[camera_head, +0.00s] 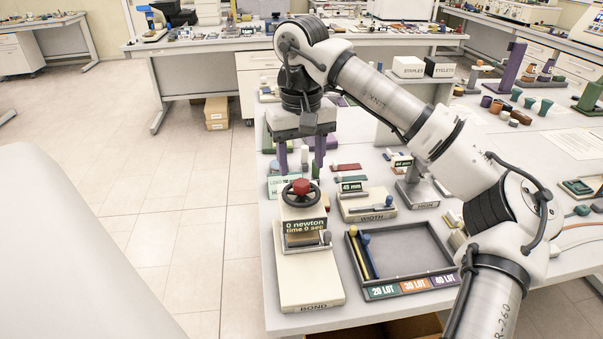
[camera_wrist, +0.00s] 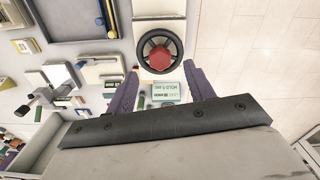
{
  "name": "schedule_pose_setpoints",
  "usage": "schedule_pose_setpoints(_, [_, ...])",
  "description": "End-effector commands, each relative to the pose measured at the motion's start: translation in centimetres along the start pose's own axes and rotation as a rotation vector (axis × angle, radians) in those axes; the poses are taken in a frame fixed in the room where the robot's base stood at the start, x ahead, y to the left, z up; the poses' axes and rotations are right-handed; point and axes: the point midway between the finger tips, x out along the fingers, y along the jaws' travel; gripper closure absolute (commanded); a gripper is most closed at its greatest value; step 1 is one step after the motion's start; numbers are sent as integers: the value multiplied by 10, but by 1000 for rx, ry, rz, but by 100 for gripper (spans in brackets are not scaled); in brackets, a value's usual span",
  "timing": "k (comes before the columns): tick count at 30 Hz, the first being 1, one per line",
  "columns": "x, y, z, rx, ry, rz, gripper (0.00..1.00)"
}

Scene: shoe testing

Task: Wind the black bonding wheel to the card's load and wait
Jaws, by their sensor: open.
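The black bonding wheel (camera_head: 301,193) with a red hub knob sits on top of the BOND tester (camera_head: 305,286) at the table's left edge. The tester's display (camera_head: 303,228) reads "0 newton, time 0 sec". In the wrist view the wheel (camera_wrist: 160,48) lies just ahead of my fingers, around its near side. The card (camera_head: 284,184) stands behind the wheel, partly hidden; it also shows in the wrist view (camera_wrist: 167,92), too small to read fully. My gripper (camera_head: 305,160) has purple fingers, open and empty, apart from the wheel.
A WIDTH tester (camera_head: 368,208) reading "45 mm" stands right of the wheel. Floor is clear left of the table.

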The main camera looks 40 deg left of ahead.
Motion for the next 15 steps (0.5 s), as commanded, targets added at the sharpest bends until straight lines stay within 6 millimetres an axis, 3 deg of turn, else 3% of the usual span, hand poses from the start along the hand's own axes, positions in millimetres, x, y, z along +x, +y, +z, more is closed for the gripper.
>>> schedule_pose_setpoints(7, [34,0,0,0,-2,-1,47])
schedule_pose_setpoints(15, [44,0,0,0,1,0,47])
